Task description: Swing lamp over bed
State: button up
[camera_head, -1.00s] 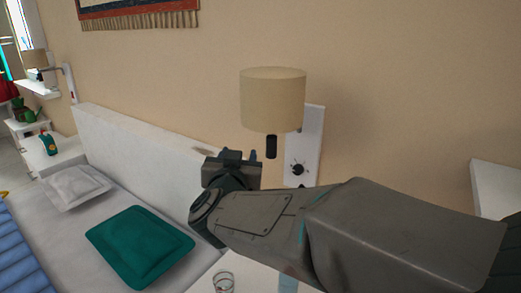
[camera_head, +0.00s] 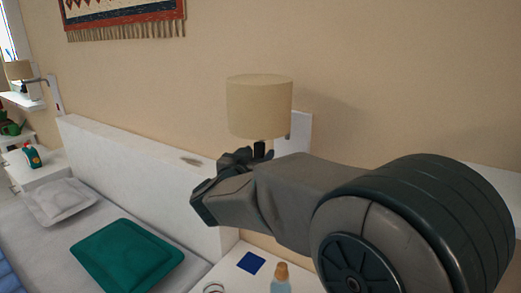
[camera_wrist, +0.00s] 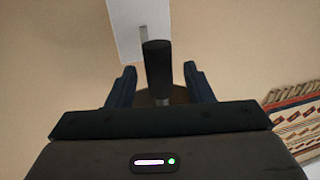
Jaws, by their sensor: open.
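The wall lamp has a beige drum shade (camera_head: 259,106) and hangs in front of a white wall plate (camera_head: 299,131) in the head view. My gripper (camera_head: 256,152) is right below the shade, partly hidden by my arm. In the wrist view my gripper (camera_wrist: 160,84) is open, with one finger on each side of the lamp's dark cylindrical handle (camera_wrist: 157,66). A gap shows between the handle and each finger. The grey lamp arm (camera_wrist: 143,35) runs from the wall plate behind the handle. The bed (camera_head: 25,240) is at the lower left, with a green pillow (camera_head: 127,256) and a white pillow.
The white headboard (camera_head: 140,165) stands left of my gripper. Below is a bedside top with a blue square (camera_head: 251,262), a bottle (camera_head: 281,280) and a glass. A white shelf is at right. A fringed wall hanging (camera_head: 125,18) is above.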

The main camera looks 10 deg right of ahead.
jog(key=shift+x, duration=1.8)
